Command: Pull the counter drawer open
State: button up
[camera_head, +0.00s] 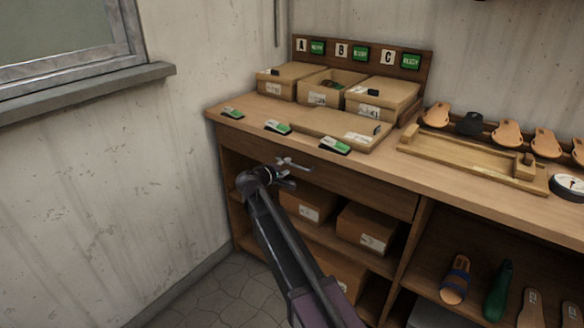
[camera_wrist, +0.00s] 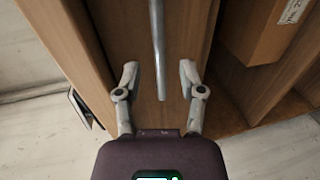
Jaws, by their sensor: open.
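The counter drawer (camera_head: 350,184) is a wide wooden front just under the counter top, and it looks flush with the counter. Its metal bar handle (camera_head: 295,164) shows near the middle of the front, partly hidden by my gripper (camera_head: 284,178). In the wrist view the handle (camera_wrist: 157,45) runs down from the top edge, and its lower end lies between the two open fingers of my gripper (camera_wrist: 159,82). Gaps show on both sides of the bar, and neither finger touches it. I cannot tell how far the fingertips are from the bar in depth.
The wooden counter (camera_head: 400,165) carries boxes, a flat lid (camera_head: 325,128), green-and-white tags and a wooden tray (camera_head: 470,160). Cardboard boxes (camera_head: 368,228) stand on shelves below the drawer. A wall (camera_head: 90,190) stands to the left. The floor (camera_head: 205,300) in front is clear.

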aim_at(292, 164)
jog(key=shift+x, duration=1.9)
grip_shut()
